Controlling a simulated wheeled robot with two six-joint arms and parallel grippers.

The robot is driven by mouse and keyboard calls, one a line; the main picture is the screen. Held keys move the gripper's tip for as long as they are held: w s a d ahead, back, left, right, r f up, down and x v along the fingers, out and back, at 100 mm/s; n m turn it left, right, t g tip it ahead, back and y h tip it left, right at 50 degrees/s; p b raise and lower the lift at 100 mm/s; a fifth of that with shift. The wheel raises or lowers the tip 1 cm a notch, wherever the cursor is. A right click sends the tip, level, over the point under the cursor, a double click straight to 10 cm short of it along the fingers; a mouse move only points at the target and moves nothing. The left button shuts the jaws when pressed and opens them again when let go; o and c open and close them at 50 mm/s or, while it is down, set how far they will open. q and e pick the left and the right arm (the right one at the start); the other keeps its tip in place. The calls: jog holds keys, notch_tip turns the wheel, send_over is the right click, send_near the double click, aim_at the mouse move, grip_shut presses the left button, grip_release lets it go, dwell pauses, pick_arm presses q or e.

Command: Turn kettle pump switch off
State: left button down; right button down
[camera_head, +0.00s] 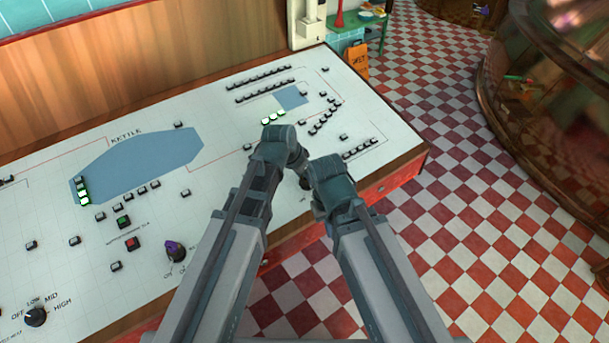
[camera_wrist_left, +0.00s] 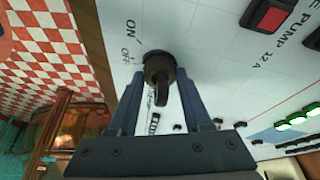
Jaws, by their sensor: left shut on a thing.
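The pump switch is a black round knob (camera_wrist_left: 158,68) with a raised bar, on the white panel in the left wrist view. The labels ON and OFF stand beside it. I cannot tell which label it points to. My left gripper (camera_wrist_left: 161,88) has one finger on each side of the knob and is shut on it. Lettering ending in "PUMP 12 A" and a red button (camera_wrist_left: 268,15) are nearby. My right gripper is not visible.
The white control panel (camera_head: 220,215) has a blue kettle drawing, several small buttons and lit green lights (camera_head: 272,117). Checkered floor and a copper kettle (camera_head: 560,80) lie to the right.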

pick_arm(q)
jog(key=shift+n, duration=0.4)
dwell(0.4)
jog(key=shift+c, duration=1.7)
grip_release()
jog(key=shift+r, duration=0.1)
jog(key=p+v, duration=1.2)
jog(key=v, duration=0.1)
jog(key=shift+s+r+p, duration=0.25)
jog(key=shift+r+p, duration=0.05)
jog(key=shift+p, duration=0.1)
jog(key=shift+d, duration=0.1)
